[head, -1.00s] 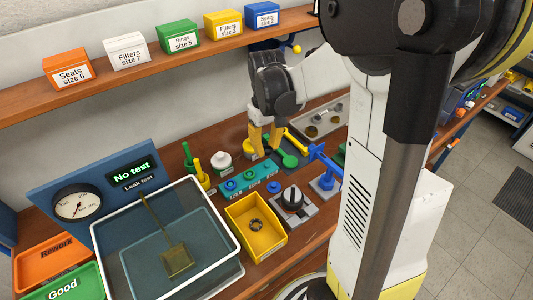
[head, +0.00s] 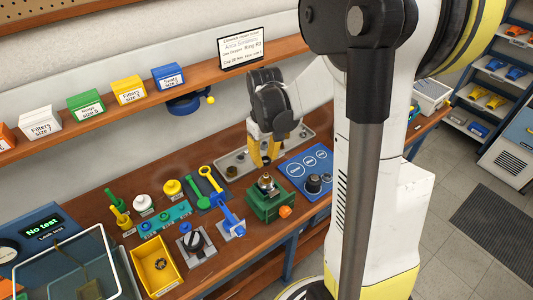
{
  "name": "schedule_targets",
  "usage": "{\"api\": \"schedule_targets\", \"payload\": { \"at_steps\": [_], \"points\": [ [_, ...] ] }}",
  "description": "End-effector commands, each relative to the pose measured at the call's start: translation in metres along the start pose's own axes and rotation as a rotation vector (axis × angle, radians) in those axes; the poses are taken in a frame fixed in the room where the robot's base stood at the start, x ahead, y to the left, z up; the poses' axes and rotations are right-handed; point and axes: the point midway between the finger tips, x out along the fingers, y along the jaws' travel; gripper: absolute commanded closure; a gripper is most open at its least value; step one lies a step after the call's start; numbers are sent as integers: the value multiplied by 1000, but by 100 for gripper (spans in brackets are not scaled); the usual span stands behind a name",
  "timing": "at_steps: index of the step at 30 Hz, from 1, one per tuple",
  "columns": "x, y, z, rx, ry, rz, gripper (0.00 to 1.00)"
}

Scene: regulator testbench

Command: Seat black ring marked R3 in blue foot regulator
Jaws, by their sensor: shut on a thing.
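My gripper (head: 264,158) points down over the grey metal tray (head: 306,132) at the back of the bench. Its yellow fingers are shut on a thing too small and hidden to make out. A brass-topped part (head: 266,182) stands upright in a green fixture (head: 268,204), below and in front of the fingers and apart from them. I cannot pick out the black ring marked R3 or read any ring mark. I cannot tell which part is the blue foot regulator.
A blue board (head: 322,158) with white circles and a black knob lies right of the green fixture. A blue tool (head: 229,219), yellow bin (head: 172,280), black-knobbed block (head: 193,241) and teal rack (head: 166,219) stand to the left. A shelf (head: 197,79) with boxes runs behind.

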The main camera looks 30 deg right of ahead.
Motion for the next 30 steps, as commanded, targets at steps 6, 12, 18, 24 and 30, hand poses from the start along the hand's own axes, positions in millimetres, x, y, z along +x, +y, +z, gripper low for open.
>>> {"api": "schedule_targets", "payload": {
  "at_steps": [6, 12, 18, 24, 30],
  "points": [
    [4, 0, 0, -1, 0, 0, 88],
    [19, 0, 0, 0, 0, 0, 88],
    [36, 0, 0, 0, 0, 0, 88],
    [41, 0, 0, 0, 0, 0, 88],
    [40, 0, 0, 0, 0, 0, 88]
  ]
}}
